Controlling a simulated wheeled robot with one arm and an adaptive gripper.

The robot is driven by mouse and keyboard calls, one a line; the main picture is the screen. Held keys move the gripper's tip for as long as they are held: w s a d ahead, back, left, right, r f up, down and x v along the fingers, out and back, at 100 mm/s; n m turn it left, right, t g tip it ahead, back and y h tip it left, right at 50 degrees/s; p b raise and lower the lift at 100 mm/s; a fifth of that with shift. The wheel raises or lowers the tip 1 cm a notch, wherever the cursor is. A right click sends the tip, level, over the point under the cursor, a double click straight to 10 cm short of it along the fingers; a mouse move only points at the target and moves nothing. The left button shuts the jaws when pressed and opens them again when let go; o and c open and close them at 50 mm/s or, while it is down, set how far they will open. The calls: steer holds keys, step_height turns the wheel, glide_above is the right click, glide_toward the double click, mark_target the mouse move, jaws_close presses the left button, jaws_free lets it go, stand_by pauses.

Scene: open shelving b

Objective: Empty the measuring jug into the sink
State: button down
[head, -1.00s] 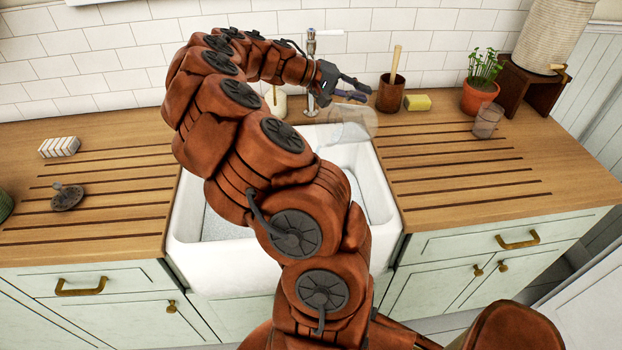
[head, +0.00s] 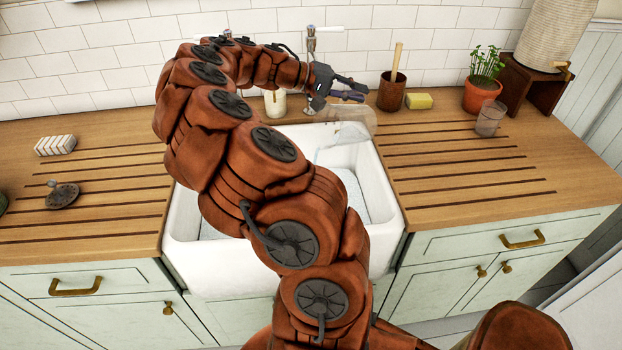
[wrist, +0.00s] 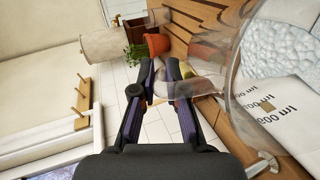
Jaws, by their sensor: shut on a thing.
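The clear measuring jug (head: 354,122) is tipped on its side above the back right of the white sink (head: 192,258). My gripper (head: 352,90) is shut on the jug's handle side, at the back of the sink near the tap (head: 311,42). In the wrist view the jug (wrist: 238,100) is at the right, with "600 ml" print on it, and the fingers (wrist: 170,80) close on its clear handle. A pale translucent shape hangs below the jug in the head view; I cannot tell whether it is water. The jug's contents are unclear. My arm hides much of the basin.
Right of the sink stand a brown pot with a wooden handle (head: 392,92), a yellow sponge (head: 419,101), a potted plant (head: 480,95) and a clear tumbler (head: 490,118). A cream bottle (head: 275,103) is behind the sink. A soap block (head: 55,145) and a plug (head: 62,194) lie left.

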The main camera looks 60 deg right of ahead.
mark_target(344, 112)
steer(key=shift+g+h, duration=0.4)
steer(key=shift+h, duration=0.1)
steer(key=shift+w+a+f+b, duration=0.25)
steer(key=shift+a+f+b, duration=0.15)
steer(key=shift+f+b, duration=0.55)
steer(key=shift+w+a+f+b, duration=0.2)
steer(key=shift+a+f+b, duration=0.2)
steer(key=shift+f+b, duration=0.55)
steer(key=shift+w+a+f+b, duration=0.25)
steer(key=shift+a+f+b, duration=0.25)
steer(key=shift+b, duration=0.75)
steer(key=shift+w+a+r+m+g+h+b, duration=0.25)
steer(key=shift+w+a+m+g+h+b, duration=0.25)
steer(key=shift+b, duration=0.4)
